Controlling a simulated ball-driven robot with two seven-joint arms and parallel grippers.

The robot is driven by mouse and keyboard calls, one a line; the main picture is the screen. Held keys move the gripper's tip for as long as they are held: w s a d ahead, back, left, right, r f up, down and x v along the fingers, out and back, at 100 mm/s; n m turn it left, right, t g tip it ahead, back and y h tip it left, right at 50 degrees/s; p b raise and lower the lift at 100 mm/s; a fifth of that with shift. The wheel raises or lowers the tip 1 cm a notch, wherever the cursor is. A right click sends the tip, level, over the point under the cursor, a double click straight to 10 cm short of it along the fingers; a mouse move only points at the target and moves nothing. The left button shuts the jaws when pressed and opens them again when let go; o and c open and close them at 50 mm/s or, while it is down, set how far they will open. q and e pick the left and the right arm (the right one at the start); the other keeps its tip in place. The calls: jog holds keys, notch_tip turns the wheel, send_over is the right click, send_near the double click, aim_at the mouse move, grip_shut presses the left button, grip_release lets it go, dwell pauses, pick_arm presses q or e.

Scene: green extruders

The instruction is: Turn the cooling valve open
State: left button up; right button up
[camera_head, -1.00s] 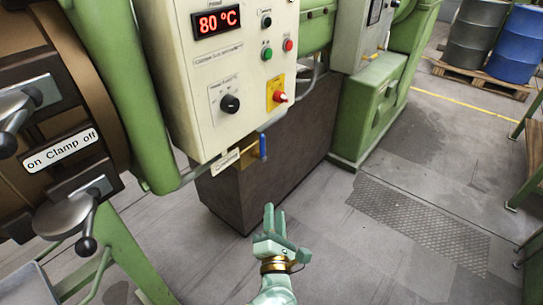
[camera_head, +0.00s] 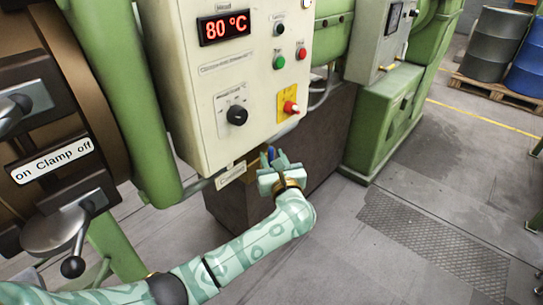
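The cooling valve has a blue lever (camera_head: 271,152) and a brass-coloured body (camera_head: 254,164). The gripper hides much of the valve. My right gripper is not in view.
The control box (camera_head: 219,75) hangs just above the gripper, with a red 80 °C display (camera_head: 224,27), a black knob (camera_head: 237,115) and a red switch (camera_head: 291,107). A brown block (camera_head: 330,135) stands behind. Clamp hardware (camera_head: 57,228) is at left.

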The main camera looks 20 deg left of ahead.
pick_arm(q)
jog(key=shift+x, duration=1.05)
grip_shut()
jog(key=shift+w+d+f+m+g+h+p, duration=0.2)
jog(key=shift+w+m+g+p, duration=0.35)
jog(key=shift+m, duration=0.3)
jog(key=shift+w+d+f+m+g+h+p, duration=0.25)
jog(key=shift+w+m+g+p, duration=0.15)
jog(key=shift+w+m+g, duration=0.3)
jog(key=shift+w+d+f+m+g+h+p, duration=0.2)
jog(key=shift+w+m+g+p, duration=0.35)
jog(key=shift+m, duration=0.4)
jog(key=shift+s, duration=0.1)
